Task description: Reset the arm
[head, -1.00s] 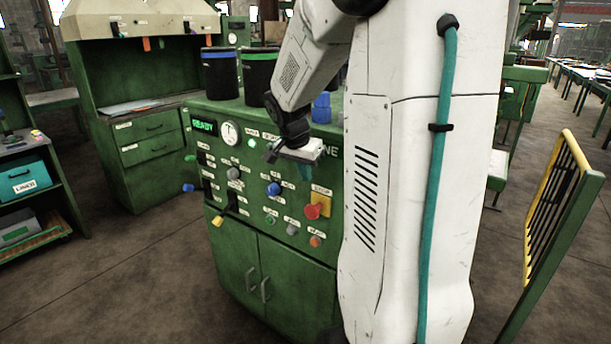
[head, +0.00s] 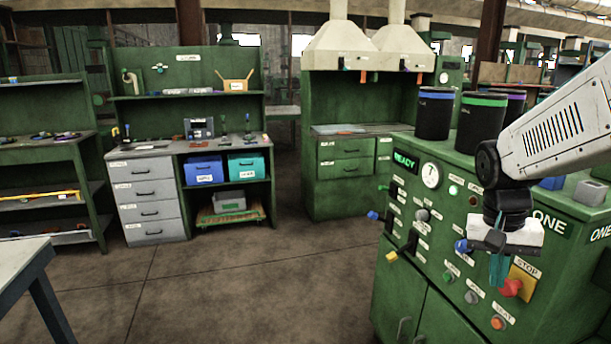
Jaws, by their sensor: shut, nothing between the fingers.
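My gripper (head: 499,268) hangs from my white arm at the right of the head view. Its teal fingers point down and are shut with nothing between them. They are in front of the control panel of the green machine (head: 395,275), just left of the red knob (head: 510,288) on its yellow STOP plate. I cannot tell whether the fingers touch the panel. A lit READY sign (head: 405,161) and a round gauge (head: 431,175) show on the panel's upper left.
Black canisters with blue (head: 434,115) and green (head: 480,124) bands stand on the machine. A workbench (head: 150,152) with blue (head: 203,171) and teal bins (head: 247,167) stands at the back left. A table corner (head: 22,262) is at the lower left. The middle floor is clear.

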